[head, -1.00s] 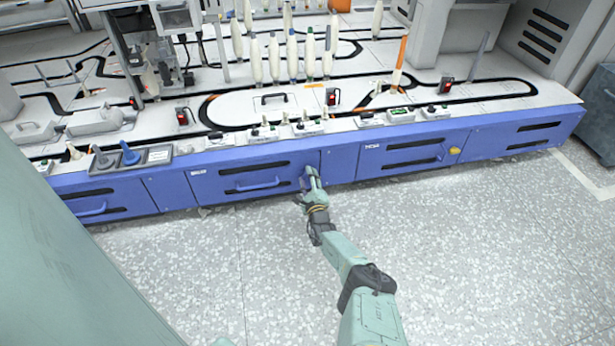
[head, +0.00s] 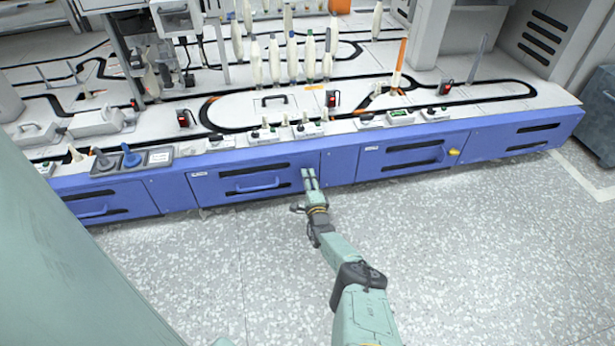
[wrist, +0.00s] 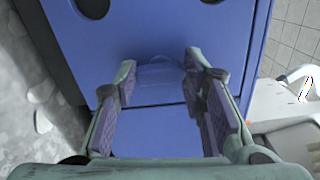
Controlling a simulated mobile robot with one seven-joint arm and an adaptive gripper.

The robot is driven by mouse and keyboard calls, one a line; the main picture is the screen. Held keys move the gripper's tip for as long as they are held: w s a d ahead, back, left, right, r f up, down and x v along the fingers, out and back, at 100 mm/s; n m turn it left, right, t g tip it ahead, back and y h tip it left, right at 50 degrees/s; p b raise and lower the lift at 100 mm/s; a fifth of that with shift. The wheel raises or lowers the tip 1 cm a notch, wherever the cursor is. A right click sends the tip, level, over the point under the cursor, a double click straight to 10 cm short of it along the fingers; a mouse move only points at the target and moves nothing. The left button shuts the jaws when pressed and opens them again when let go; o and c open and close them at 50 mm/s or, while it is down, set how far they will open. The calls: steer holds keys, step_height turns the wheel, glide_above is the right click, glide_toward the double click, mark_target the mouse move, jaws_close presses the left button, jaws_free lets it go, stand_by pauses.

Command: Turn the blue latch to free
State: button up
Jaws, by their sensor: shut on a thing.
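The blue latch (wrist: 160,74) sits on the blue front panel, beside the seam at the right end of a drawer. In the wrist view it shows between my two fingertips, pale blue against blue, so its exact angle is hard to read. My gripper (head: 309,176) reaches the panel from the front in the head view, where its fingers largely hide the latch. In the wrist view my gripper (wrist: 158,80) is shut on the latch, with a finger on either side of it.
The drawer with a blue handle (head: 258,185) is left of my gripper. Another drawer (head: 412,157) and a yellow knob (head: 453,152) are to the right. The white worktop (head: 350,110) with bobbins stands above. The speckled floor (head: 480,250) in front is clear.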

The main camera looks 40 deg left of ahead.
steer(key=shift+w, duration=0.1)
steer(key=o, duration=1.2)
steer(key=shift+c, duration=0.2)
steer(key=v, duration=1.2)
steer(key=shift+r, duration=0.1)
